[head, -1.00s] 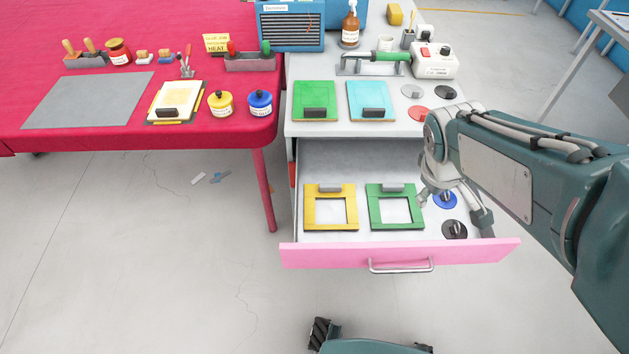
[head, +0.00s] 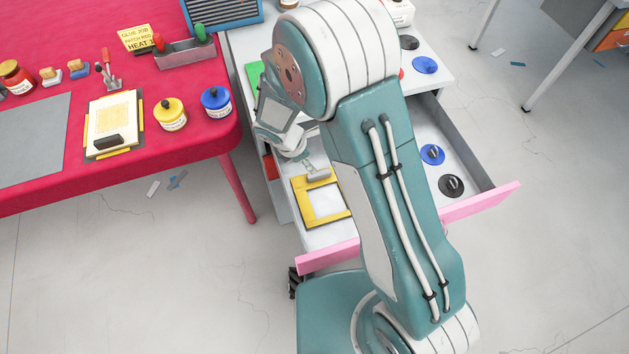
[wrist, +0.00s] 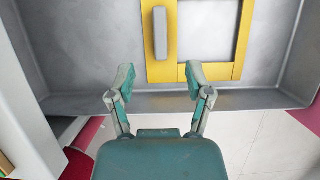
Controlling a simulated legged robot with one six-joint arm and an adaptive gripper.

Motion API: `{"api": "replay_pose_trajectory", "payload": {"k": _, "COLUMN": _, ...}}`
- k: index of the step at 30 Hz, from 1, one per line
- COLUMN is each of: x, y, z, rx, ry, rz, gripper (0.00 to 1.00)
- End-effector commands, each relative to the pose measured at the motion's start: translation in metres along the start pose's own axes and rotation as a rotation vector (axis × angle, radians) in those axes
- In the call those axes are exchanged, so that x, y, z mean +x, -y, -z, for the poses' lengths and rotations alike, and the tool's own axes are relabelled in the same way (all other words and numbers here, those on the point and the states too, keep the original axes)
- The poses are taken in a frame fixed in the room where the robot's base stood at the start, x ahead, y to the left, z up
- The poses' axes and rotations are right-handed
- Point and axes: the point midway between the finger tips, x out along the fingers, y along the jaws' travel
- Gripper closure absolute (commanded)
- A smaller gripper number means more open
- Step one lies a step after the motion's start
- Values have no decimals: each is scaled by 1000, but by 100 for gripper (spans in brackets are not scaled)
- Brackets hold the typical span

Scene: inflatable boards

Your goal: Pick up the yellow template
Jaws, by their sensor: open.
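The yellow template (head: 303,205) is a flat square frame with a grey handle (head: 318,175) on one side. It lies in the open drawer with the pink front (head: 328,257), partly covered by my arm. In the wrist view the yellow template (wrist: 158,72) lies ahead of my gripper (wrist: 160,80), its grey handle (wrist: 160,34) upright in the picture. My gripper is open and empty, its two fingers spread to either side of the handle's line, with the handle beyond the tips. I cannot tell the height gap. In the head view my gripper (head: 310,165) is close to the handle.
The drawer's grey side wall (head: 455,140) rises to the right. Blue (head: 432,154) and black (head: 451,186) knobbed discs lie in the drawer. My arm hides the drawer's middle. The red table (head: 215,150) at left carries jars and a pad. The white worktop is above the drawer.

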Motion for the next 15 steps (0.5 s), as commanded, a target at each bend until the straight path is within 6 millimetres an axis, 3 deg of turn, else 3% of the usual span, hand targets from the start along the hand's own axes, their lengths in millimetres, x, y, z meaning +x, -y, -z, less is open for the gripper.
{"api": "replay_pose_trajectory", "payload": {"k": 3, "x": 22, "y": 0, "z": 3, "rx": 1, "ry": 4, "rz": 7, "gripper": 34}}
{"api": "replay_pose_trajectory", "payload": {"k": 11, "x": 46, "y": -2, "z": 10, "rx": 1, "ry": 12, "rz": 6, "gripper": 34}}
{"api": "replay_pose_trajectory", "payload": {"k": 15, "x": 67, "y": -2, "z": 10, "rx": 1, "ry": 10, "rz": 8, "gripper": 34}}
